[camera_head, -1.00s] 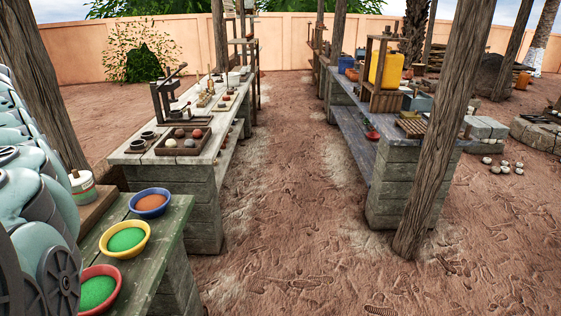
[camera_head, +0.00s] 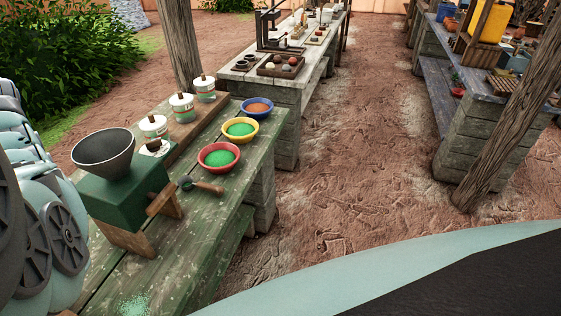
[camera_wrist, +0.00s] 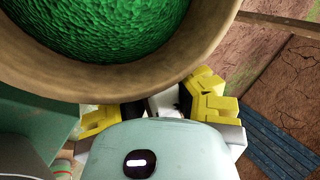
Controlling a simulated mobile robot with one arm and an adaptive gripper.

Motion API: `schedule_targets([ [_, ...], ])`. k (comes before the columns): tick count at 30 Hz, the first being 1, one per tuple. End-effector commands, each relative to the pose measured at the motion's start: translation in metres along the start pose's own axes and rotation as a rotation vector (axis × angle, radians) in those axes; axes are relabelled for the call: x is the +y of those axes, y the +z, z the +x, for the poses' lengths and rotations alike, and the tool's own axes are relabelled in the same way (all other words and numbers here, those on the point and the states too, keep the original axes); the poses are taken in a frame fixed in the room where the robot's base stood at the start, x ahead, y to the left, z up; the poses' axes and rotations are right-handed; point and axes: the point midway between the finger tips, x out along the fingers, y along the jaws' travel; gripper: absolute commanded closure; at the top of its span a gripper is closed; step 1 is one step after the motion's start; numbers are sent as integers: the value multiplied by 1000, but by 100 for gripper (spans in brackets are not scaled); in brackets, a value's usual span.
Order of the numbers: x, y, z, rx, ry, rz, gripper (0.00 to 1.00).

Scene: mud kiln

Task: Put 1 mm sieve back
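In the wrist view, a round tan-rimmed vessel, apparently the sieve (camera_wrist: 222,42), fills the top, with rough bright green material inside. Its mesh size cannot be read. My gripper (camera_wrist: 160,100) is just below the rim in the picture, with yellow finger parts on both sides. The rim hides the fingertips; the vessel appears held by them. Neither the gripper nor this vessel shows in the head view.
A green table (camera_head: 190,240) bears a hand mill (camera_head: 110,190) with a dark hopper, white jars (camera_head: 181,107), a red bowl (camera_head: 219,158), a yellow bowl (camera_head: 240,130) and a blue bowl (camera_head: 257,108). A wooden post (camera_head: 515,115) stands right; the dirt aisle is open.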

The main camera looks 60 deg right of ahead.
Motion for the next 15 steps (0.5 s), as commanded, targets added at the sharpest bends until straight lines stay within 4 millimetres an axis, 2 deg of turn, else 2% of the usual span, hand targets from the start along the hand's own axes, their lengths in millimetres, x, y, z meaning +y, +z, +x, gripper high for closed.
schedule_targets([
  [7, 16, 19, 23, 74, -4, 147, 100],
  [15, 43, 48, 39, 166, -9, 312, 100],
])
